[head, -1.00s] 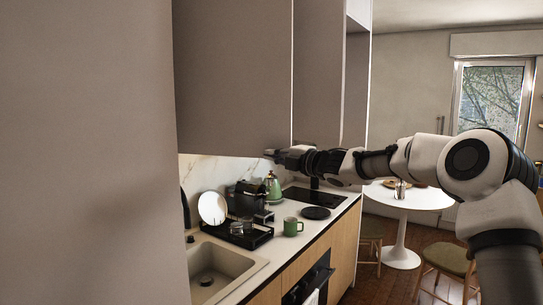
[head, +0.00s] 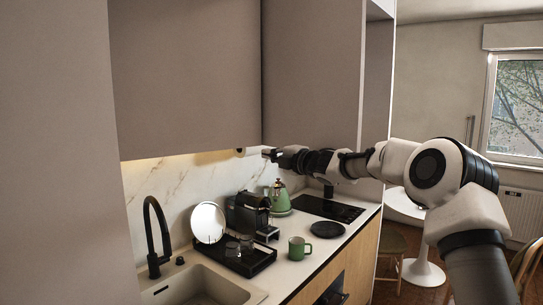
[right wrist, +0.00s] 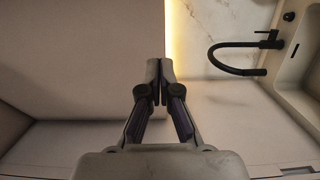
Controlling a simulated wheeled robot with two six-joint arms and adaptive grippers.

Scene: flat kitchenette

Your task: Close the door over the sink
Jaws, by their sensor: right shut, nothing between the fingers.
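The door over the sink is a plain grey-brown cabinet panel (head: 185,80) above the tap and basin in the head view. It looks flush, or nearly so, with the cabinet front to its right; I cannot tell if a small gap is left. A warm light strip shows along its lower edge. My right gripper (head: 268,154) is shut and empty by the door's lower right corner. In the right wrist view the gripper (right wrist: 160,68) lies at the edge of the grey panel (right wrist: 75,60); contact is not clear. My left gripper is not in view.
Below are the sink (head: 200,288), black tap (head: 153,235), a black tray (head: 250,262) with glasses, a coffee machine (head: 247,212), a green kettle (head: 278,198) and a green mug (head: 297,248). A tall grey panel (head: 60,150) stands at left. A round white table (head: 404,205) is at right.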

